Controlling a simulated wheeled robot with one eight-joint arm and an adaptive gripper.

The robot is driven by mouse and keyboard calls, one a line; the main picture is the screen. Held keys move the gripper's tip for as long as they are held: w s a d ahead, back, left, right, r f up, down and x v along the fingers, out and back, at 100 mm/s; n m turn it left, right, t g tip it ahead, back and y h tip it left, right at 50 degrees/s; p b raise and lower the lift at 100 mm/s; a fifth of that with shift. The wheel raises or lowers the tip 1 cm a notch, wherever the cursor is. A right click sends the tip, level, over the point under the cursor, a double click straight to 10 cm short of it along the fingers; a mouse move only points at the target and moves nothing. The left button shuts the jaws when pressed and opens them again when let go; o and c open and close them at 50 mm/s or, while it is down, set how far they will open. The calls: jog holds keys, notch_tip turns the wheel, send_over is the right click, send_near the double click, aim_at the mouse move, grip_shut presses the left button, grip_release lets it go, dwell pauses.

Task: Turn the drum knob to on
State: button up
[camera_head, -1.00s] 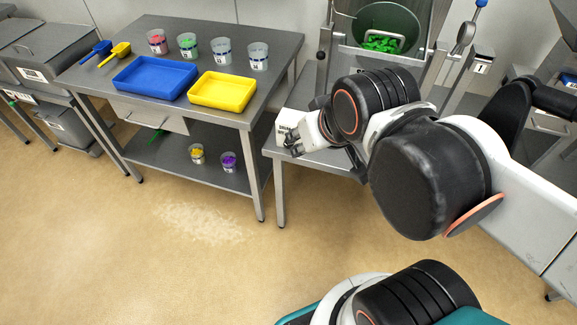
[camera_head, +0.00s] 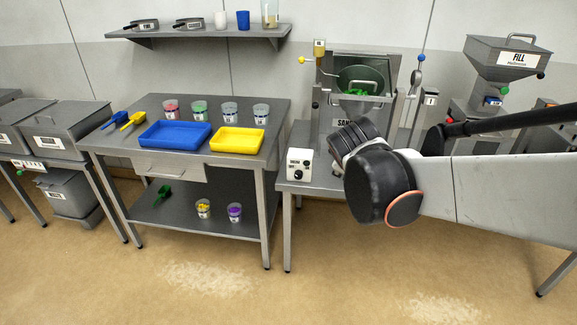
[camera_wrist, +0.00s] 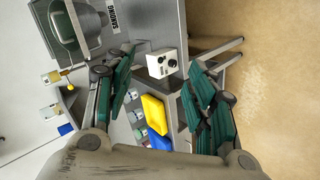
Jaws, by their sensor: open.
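A small white control box (camera_head: 299,165) stands on the left front of the grey machine table, with black lettering and dark knobs on its face. In the wrist view the box (camera_wrist: 162,63) appears sideways, with a dark knob (camera_wrist: 171,62) on its face. I cannot read which knob is the drum's or its setting. My gripper (camera_wrist: 158,68) is open and empty, its green-and-black fingers widely parted. In the picture the box lies between them, with no contact visible. In the head view my gripper is hidden behind my arm.
A steel worktable (camera_head: 190,165) to the left holds a blue tray (camera_head: 174,134), a yellow tray (camera_head: 237,140) and several cups. A fill hopper (camera_head: 505,58) stands at right.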

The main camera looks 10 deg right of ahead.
jog(key=w+a+f+n+t+h+b, duration=0.1)
jog(key=w+f+n+t, duration=0.1)
jog(key=w+f+n, duration=0.6)
jog(key=w+a+f+n+t+h+b, duration=0.15)
jog(key=w+f+n, duration=0.25)
jog(key=w, duration=0.9)
jog(key=n+t+b, duration=0.5)
jog(key=n+b, duration=0.1)
jog(key=n, duration=0.8)
send_near(298, 176)
jog(key=shift+g+y, duration=0.25)
jog(key=shift+y, duration=0.2)
jog(key=x, duration=0.7)
jog(key=shift+w+d+r, duration=0.2)
jog(key=shift+d, duration=0.1)
jog(key=shift+x, duration=0.75)
jog(key=shift+r, duration=0.1)
jog(key=c, duration=1.1)
